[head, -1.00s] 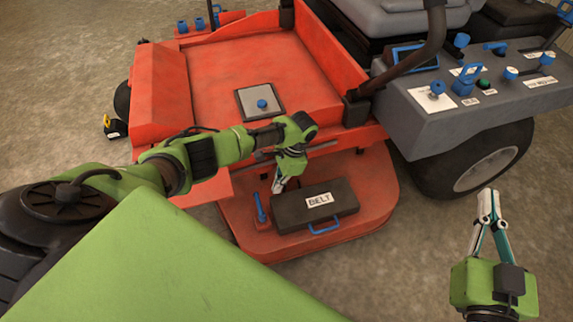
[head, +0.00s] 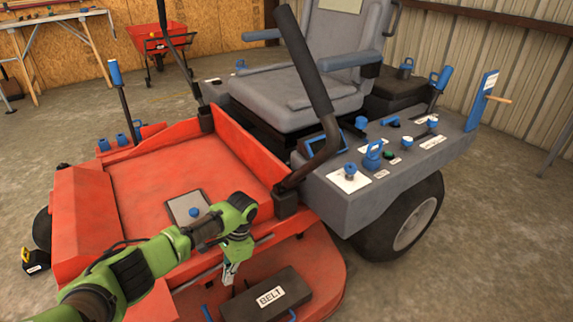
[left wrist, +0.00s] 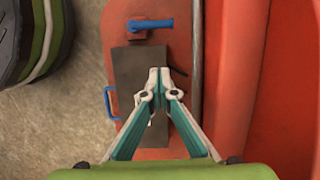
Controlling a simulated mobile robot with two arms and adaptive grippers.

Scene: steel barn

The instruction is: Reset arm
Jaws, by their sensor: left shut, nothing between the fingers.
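My left gripper (head: 229,272) is in front of the red mower, above the dark box labelled BELT (head: 262,299) on the mower's deck. In the left wrist view its fingers (left wrist: 160,82) are closed together and empty, pointing down over the box (left wrist: 140,72). I cannot tell whether the tips touch the box. The box has a blue handle (left wrist: 111,103), and a blue lever (left wrist: 150,24) lies beyond one end of the box. My right gripper is out of view.
The red mower (head: 145,170) has a grey seat (head: 290,95) and a grey control panel (head: 385,165) with blue knobs. A black roll bar rises near the panel. A red wheelbarrow (head: 160,42) and a workbench (head: 62,22) stand behind. Concrete floor is free at right.

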